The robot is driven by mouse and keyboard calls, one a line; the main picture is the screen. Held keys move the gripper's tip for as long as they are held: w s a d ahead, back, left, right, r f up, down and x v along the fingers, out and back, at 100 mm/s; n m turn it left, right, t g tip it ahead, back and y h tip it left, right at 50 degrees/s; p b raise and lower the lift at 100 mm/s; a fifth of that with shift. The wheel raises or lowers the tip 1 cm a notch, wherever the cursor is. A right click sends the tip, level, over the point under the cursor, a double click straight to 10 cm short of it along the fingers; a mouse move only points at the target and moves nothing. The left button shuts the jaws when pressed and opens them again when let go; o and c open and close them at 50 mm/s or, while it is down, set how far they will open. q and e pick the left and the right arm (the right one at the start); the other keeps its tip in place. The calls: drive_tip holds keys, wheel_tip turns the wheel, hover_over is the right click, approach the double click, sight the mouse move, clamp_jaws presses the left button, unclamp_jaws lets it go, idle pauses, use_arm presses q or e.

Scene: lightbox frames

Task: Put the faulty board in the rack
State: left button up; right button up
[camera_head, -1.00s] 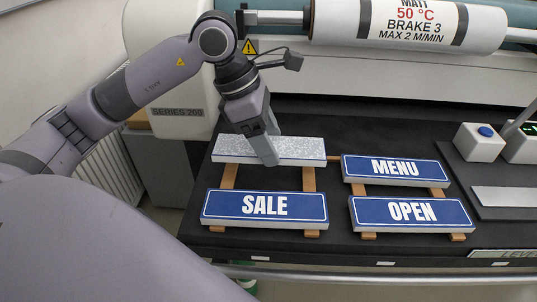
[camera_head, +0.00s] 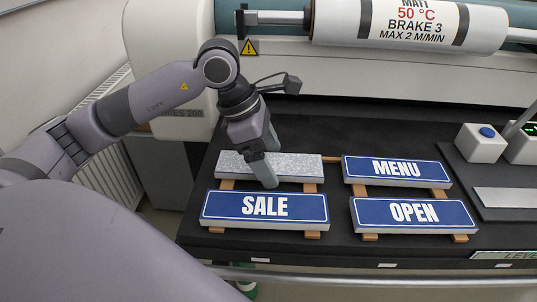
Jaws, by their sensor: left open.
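Four boards lie in two pairs on wooden strips on the black table. The back left board (camera_head: 305,168) has a speckled grey-white face with no lettering, unlike the blue lettered ones. The SALE board (camera_head: 264,207) lies in front of it. The MENU board (camera_head: 397,170) and the OPEN board (camera_head: 413,213) lie to the right. My left gripper (camera_head: 266,172) is open, pointing down over the speckled board, its fingertips near that board's front edge. Whether it touches the board I cannot tell. My right gripper is out of view. No rack can be made out.
A machine with a large white roll (camera_head: 408,25) stands behind the table. A white box with a blue button (camera_head: 481,142) and a grey plate (camera_head: 508,197) are at the right. Bare black table (camera_head: 330,125) lies behind the boards.

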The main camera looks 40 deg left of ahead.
use_arm(q)
drive_tip(key=shift+r, duration=0.1)
drive_tip(key=shift+r+p, duration=0.2)
drive_tip(key=shift+p, duration=0.1)
drive_tip(key=v, duration=1.2)
drive_tip(key=shift+f, duration=0.15)
